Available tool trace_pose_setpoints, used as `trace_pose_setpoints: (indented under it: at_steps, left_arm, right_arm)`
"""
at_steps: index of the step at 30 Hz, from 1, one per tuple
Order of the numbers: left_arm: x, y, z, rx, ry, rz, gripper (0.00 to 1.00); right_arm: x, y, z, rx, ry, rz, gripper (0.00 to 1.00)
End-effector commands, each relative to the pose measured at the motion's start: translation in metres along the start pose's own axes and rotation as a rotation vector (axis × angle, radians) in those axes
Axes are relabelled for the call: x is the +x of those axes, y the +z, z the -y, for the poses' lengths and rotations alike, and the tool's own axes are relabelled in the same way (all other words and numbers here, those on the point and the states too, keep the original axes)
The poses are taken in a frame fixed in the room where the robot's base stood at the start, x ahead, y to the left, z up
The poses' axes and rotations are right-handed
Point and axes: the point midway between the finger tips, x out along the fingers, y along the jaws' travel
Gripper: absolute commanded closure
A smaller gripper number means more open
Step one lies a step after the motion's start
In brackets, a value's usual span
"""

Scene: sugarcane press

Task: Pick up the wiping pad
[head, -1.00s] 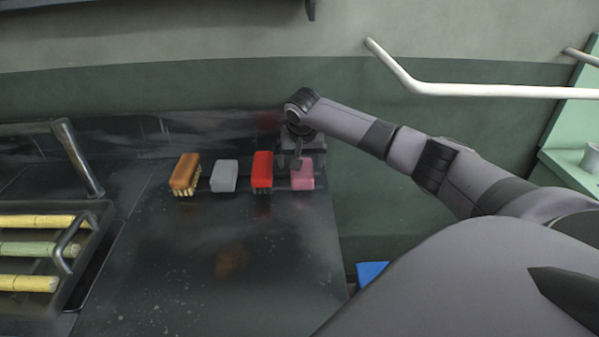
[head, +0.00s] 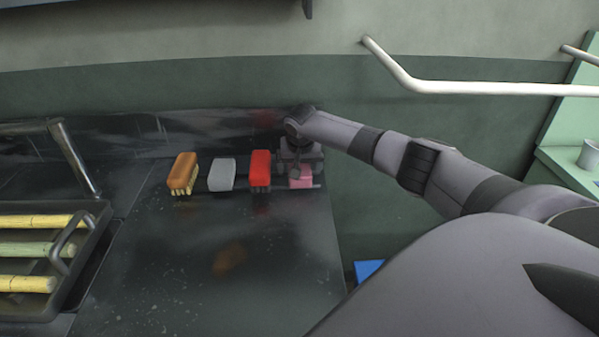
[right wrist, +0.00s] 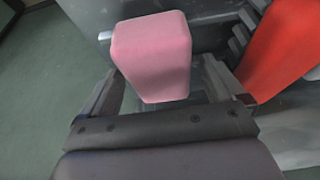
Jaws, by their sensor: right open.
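A pink block (head: 301,183), which looks like the wiping pad, lies at the right end of a row on the dark counter. My right gripper (head: 300,177) is over it, pointing down and partly hiding it in the head view. In the right wrist view the pink block (right wrist: 152,58) stands between the two spread fingers of my right gripper (right wrist: 165,88). Gaps show beside the block, so the jaws look open around it, not closed on it. My left gripper is not in view.
A red brush (head: 260,168) is close to the left of the pink block, and it shows beside the right finger in the right wrist view (right wrist: 283,50). A pale grey block (head: 222,174) and an orange-brown brush (head: 183,172) follow. A tray (head: 75,275) holds cane sticks. The counter's front (head: 190,260) is clear.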

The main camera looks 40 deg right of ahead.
Motion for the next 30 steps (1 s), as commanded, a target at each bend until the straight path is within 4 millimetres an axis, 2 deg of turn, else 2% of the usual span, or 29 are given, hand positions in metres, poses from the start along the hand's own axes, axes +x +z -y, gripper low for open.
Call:
trace_pose_setpoints:
  at_steps: [17, 22, 23, 30]
  left_arm:
    - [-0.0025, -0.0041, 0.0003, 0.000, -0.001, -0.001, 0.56]
    - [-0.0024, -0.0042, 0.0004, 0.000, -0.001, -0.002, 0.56]
    - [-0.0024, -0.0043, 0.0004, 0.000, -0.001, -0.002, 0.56]
    - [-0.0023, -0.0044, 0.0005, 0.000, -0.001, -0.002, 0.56]
  right_arm:
    - [0.0043, 0.0021, -0.0001, 0.000, 0.000, 0.001, 0.04]
    - [0.0043, 0.0021, -0.0001, 0.000, 0.000, 0.001, 0.56]
    - [0.0043, 0.0021, -0.0001, 0.000, 0.000, 0.001, 0.60]
    - [0.0041, 0.0019, -0.0001, 0.000, 0.000, 0.000, 0.60]
